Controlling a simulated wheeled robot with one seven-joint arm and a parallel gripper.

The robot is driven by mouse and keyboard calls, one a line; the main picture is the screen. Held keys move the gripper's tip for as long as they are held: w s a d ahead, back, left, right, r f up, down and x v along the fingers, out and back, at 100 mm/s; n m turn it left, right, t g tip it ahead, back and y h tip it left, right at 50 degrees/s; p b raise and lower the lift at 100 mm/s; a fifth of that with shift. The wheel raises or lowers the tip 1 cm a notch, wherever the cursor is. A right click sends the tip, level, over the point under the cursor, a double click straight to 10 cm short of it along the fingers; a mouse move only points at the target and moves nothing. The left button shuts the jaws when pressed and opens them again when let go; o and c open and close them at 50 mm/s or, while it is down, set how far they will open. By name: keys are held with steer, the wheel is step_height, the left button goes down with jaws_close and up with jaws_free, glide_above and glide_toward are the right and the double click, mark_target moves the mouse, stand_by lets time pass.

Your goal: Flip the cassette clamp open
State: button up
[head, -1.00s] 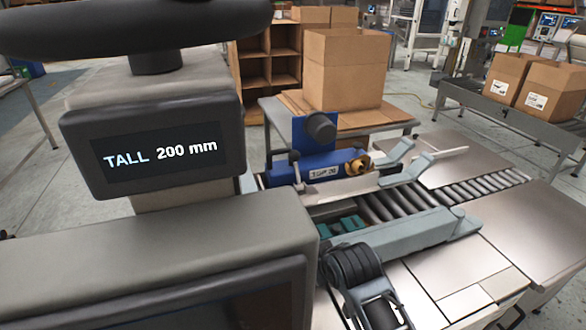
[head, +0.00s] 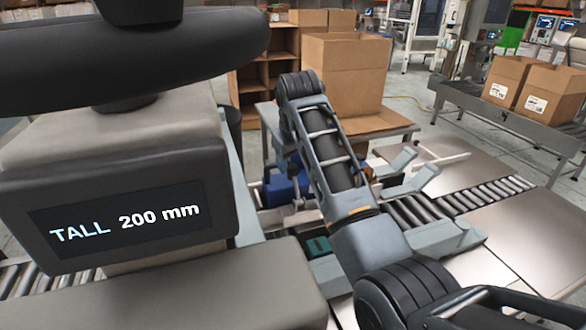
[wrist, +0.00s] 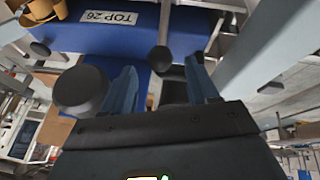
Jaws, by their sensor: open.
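The blue cassette (wrist: 120,30) with a "TOP 26" label fills the top of the wrist view, its label upside down. A clamp lever (wrist: 165,20) with a black ball knob (wrist: 160,59) stands in front of it. My gripper (wrist: 160,78) is open, its two blue-grey fingers apart with the ball knob seen between their tips. I cannot tell whether they touch it. A large dark round knob (wrist: 80,91) is close by the left finger. In the head view only part of the blue cassette (head: 275,192) shows; my arm covers the rest and my fingers are hidden.
A roller conveyor (head: 470,197) with grey guide rails runs right. A large carton (head: 350,75) stands on a table behind the cassette. More cartons (head: 540,90) sit on a conveyor at far right.

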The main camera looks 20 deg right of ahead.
mark_target(293, 166)
steer(key=shift+p+x, duration=0.3)
steer(key=shift+x, duration=2.4)
steer(key=shift+c, duration=0.2)
jaws_close()
